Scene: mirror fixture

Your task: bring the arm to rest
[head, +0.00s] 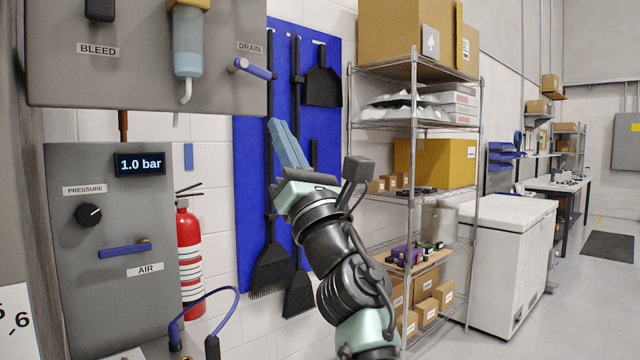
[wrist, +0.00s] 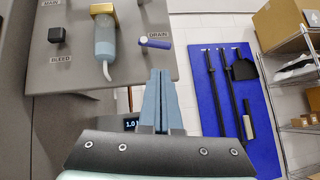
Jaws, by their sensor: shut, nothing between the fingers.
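My gripper (head: 283,135) is raised in the middle of the head view, in front of the blue tool board. Its blue fingers are together with nothing between them. In the wrist view the gripper (wrist: 159,76) points toward the grey panel (wrist: 60,78) with the BLEED and DRAIN labels. The fingertips appear just below the DRAIN handle (wrist: 155,42) in that view. I cannot tell how far they are from the panel. My arm is bent, and its lower part runs out of the head view at the bottom.
A lower grey panel (head: 110,290) carries a 1.0 bar display (head: 139,163), a PRESSURE knob (head: 88,215) and a blue AIR handle (head: 124,249). A red fire extinguisher (head: 188,250) stands beside it. A wire shelf (head: 412,130) with boxes and a white chest (head: 505,265) are to the right.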

